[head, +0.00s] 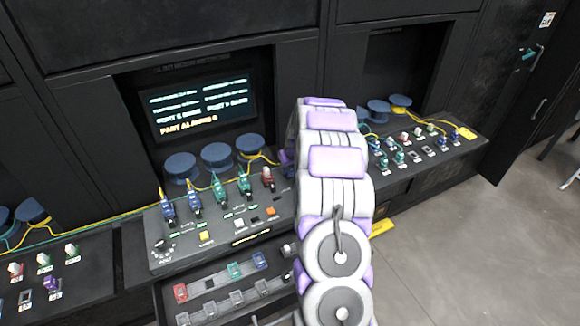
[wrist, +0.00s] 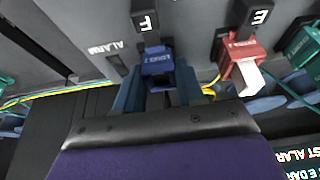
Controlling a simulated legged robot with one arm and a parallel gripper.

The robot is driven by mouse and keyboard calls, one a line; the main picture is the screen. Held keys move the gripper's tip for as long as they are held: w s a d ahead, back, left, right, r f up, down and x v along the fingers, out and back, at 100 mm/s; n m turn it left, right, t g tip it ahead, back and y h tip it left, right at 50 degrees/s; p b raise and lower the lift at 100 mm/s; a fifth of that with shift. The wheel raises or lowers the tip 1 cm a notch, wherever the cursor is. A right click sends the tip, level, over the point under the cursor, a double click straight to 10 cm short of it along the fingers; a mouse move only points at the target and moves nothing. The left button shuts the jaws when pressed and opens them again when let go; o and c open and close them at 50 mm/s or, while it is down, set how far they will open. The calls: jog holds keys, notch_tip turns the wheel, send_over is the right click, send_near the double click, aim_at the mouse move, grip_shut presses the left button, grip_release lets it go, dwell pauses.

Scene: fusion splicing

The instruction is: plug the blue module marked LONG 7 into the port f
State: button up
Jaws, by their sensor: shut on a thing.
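In the wrist view my gripper (wrist: 157,88) is shut on a blue module (wrist: 157,62), with one finger on each side of it. White lettering shows on the module's face, too small to read surely. The module is right at the black plate lettered F (wrist: 146,22), in line with it. I cannot tell whether it is seated in the port or only in front of it; the port opening is hidden. In the head view my arm covers the gripper and the module.
A red module (wrist: 242,62) sits beside it at the plate lettered E, and a green module (wrist: 302,45) is farther right. Yellow cables run close by. In the head view the console screen (head: 202,104) stands behind, and an open drawer (head: 222,300) with modules lies below.

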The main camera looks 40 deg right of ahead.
jog(key=o, duration=1)
jog(key=shift+r, duration=0.1)
jog(key=p+v, duration=0.2)
jog(key=v, duration=1.5)
jog(key=shift+s, duration=0.15)
jog(key=shift+a, duration=0.1)
